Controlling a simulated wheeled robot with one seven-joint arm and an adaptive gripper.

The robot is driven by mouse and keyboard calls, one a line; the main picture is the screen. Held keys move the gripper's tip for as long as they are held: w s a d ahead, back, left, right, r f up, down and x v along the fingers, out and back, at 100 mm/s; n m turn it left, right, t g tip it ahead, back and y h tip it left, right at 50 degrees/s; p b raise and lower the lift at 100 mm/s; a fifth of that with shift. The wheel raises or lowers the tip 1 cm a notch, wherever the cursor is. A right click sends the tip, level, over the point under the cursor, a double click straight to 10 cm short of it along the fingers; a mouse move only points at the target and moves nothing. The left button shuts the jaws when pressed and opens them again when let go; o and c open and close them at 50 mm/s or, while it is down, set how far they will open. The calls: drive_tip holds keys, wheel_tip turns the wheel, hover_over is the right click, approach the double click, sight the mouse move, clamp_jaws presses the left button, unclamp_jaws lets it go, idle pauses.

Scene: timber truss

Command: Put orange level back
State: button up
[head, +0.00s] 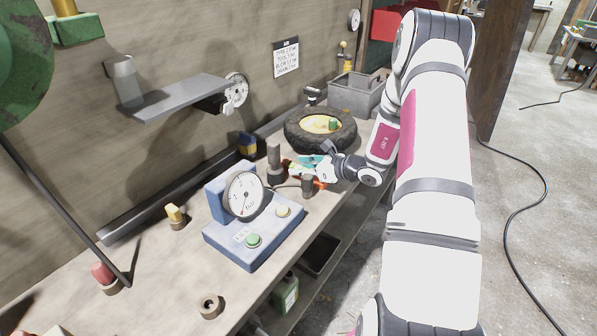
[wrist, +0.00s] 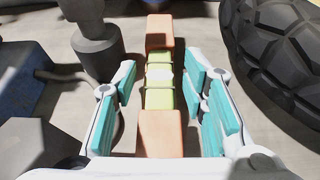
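The orange level (wrist: 160,128) has orange ends and a yellow-green middle with a pale band. In the wrist view it lies on the bench, running up the picture between the fingers of my gripper (wrist: 163,92). The teal pads stand on either side of it, with a gap on both sides, so my gripper is open around it and not touching it. In the head view my gripper (head: 314,168) is low over the bench, and only a bit of orange level (head: 319,183) shows beneath it.
A black tire (head: 345,137) lies close behind my gripper, at the right in the wrist view. Grey cylinders (head: 274,163) stand close by at the left. A blue gauge box (head: 255,236) sits nearer. A grey crate (head: 352,94) stands farther back.

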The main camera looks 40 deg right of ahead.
clamp_jaws()
drive_tip(key=shift+r, duration=0.1)
